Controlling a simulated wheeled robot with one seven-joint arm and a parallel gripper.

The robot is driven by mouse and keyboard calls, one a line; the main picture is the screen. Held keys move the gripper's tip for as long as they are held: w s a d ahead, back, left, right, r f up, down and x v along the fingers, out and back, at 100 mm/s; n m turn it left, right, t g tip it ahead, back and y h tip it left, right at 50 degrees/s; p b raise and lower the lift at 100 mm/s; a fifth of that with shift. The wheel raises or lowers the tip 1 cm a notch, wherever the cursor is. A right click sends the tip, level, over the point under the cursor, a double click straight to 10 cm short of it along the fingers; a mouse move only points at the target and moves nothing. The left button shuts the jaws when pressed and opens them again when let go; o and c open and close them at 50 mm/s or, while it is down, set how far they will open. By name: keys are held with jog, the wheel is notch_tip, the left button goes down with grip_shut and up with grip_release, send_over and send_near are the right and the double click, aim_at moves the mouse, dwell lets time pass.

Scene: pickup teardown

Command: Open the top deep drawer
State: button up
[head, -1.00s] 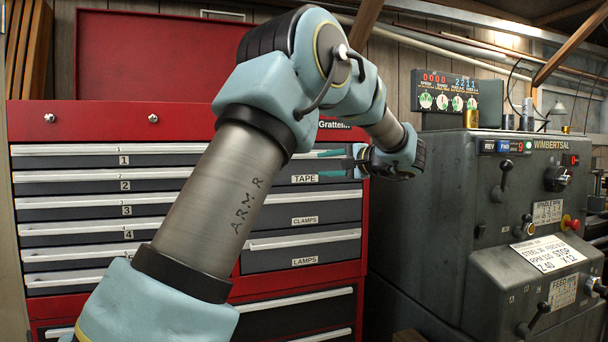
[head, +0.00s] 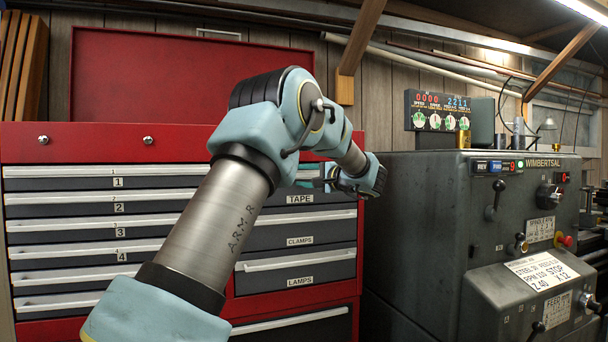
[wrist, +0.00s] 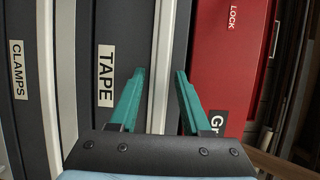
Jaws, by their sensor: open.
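The top deep drawer is the dark grey one labelled TAPE (head: 330,198), just under the red top of the cabinet; it looks shut. In the wrist view the TAPE drawer front (wrist: 110,25) stands sideways, with its pale handle strip (wrist: 162,50) running between my gripper's fingers. My gripper (head: 318,178) is at the drawer's upper edge. In the wrist view the teal jaws of my gripper (wrist: 160,85) are open, one on each side of the strip. I cannot tell whether either finger touches it. My arm hides the drawer's left part.
The CLAMPS drawer (head: 335,231) and LAMPS drawer (head: 335,269) are below, shut. Numbered shallow drawers (head: 60,198) fill the left side. A grey lathe (head: 415,220) stands close to the right of the cabinet. The red lid (head: 150,75) is raised behind.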

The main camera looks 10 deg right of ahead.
grip_shut()
dwell(0.4)
dwell(1.1)
